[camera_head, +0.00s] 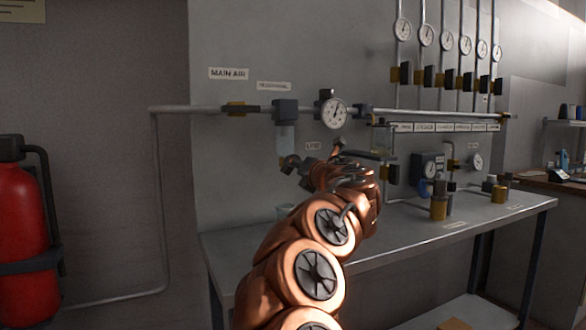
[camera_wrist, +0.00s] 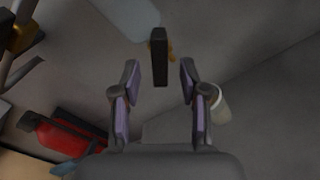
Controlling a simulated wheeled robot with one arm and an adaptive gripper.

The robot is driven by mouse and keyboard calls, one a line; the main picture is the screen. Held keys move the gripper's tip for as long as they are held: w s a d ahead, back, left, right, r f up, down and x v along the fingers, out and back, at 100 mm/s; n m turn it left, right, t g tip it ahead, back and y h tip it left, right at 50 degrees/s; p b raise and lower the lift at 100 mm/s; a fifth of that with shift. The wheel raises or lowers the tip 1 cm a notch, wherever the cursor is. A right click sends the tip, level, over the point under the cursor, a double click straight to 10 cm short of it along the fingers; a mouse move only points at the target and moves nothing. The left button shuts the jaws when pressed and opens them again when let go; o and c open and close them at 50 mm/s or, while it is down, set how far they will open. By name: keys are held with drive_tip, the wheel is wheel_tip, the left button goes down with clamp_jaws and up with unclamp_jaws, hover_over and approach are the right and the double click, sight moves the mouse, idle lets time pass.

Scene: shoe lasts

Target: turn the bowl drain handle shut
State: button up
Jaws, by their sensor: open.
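The filter bowl (camera_head: 285,138) is a pale translucent cup hanging under its dark head on the main air pipe; it also shows at the top of the wrist view (camera_wrist: 126,14). The drain handle (camera_wrist: 159,56) is a dark narrow bar with a bit of brass beside it, upright in the wrist picture. My gripper (camera_wrist: 159,69) is open, one finger on each side of the bar's lower part, with gaps showing on both sides. In the head view my gripper (camera_head: 300,166) is just below the bowl, and I cannot make out the handle there.
A pressure gauge (camera_head: 333,113) sits right of the bowl on the pipe. A grey bench (camera_head: 420,233) stands below, with a pale cup (camera_wrist: 220,104) near my right finger in the wrist picture, its depth unclear. A red extinguisher (camera_head: 24,240) stands at far left.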

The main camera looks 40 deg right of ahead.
drive_tip(key=shift+x, duration=1.5)
clamp_jaws()
